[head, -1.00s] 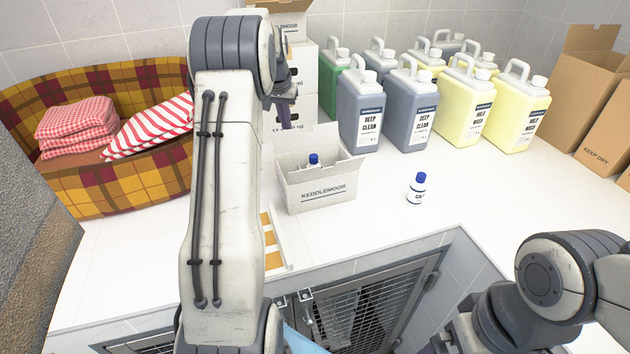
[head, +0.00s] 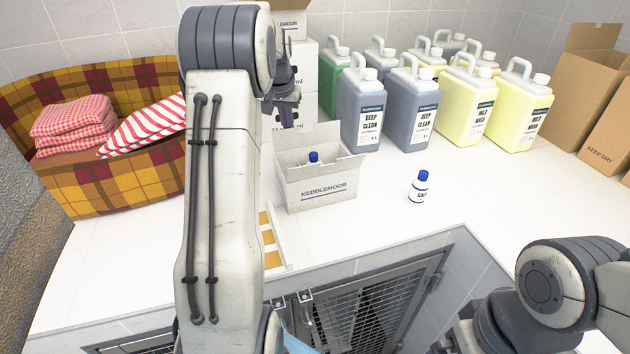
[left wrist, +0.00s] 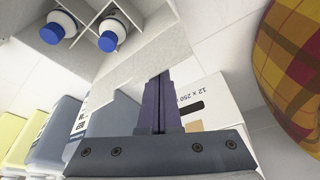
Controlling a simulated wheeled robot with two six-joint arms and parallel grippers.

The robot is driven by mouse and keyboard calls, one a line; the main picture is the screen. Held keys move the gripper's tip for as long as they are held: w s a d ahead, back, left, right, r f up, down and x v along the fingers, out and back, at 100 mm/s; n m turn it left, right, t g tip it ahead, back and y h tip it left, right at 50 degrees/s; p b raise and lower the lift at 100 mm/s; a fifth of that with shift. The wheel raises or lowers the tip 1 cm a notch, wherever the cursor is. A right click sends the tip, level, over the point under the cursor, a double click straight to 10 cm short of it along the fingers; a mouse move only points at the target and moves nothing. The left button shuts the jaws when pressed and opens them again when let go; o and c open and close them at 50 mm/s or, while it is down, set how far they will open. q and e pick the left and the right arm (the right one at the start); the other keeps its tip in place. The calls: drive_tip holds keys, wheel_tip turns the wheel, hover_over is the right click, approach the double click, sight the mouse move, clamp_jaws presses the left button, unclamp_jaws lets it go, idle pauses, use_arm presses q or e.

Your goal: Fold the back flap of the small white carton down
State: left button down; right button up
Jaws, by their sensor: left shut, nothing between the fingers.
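The small white carton (head: 318,191), marked KEDDLEMOOR, stands open on the white counter. Its back flap (head: 309,142) stands up at the rear, and a right side flap sticks outward. A blue-capped bottle (head: 314,158) shows inside; the left wrist view shows two bottles in the divided carton (left wrist: 140,15). My left gripper (head: 287,112) is behind and above the carton, shut and empty. In the left wrist view its fingers (left wrist: 160,80) lie over the pale back flap (left wrist: 125,70); I cannot tell whether they touch it. My right gripper is out of view.
Stacked white boxes (head: 299,65) stand close behind my left gripper. Several jugs (head: 410,108) stand to the right, with brown cartons (head: 610,125) beyond. A loose bottle (head: 418,187) stands right of the carton. A plaid basket (head: 130,178) with towels is at left. The front counter is mostly clear.

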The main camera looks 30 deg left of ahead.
use_arm(q)
drive_tip(key=shift+s+d+f+b, duration=0.1)
drive_tip(key=shift+s+d+b, duration=0.9)
drive_tip(key=shift+d, duration=0.25)
drive_tip(key=shift+s+d+b, duration=0.3)
drive_tip(key=shift+s+d, duration=0.25)
drive_tip(key=shift+d, duration=0.1)
drive_tip(key=shift+f+b, duration=1)
drive_tip(key=shift+f, duration=0.35)
drive_tip(key=shift+r, duration=0.15)
wheel_tip(320, 180, up, 8)
drive_tip(key=p, duration=0.7)
hover_over(294, 144)
drive_tip(key=s+d, duration=0.2)
drive_tip(key=shift+s+a, duration=0.2)
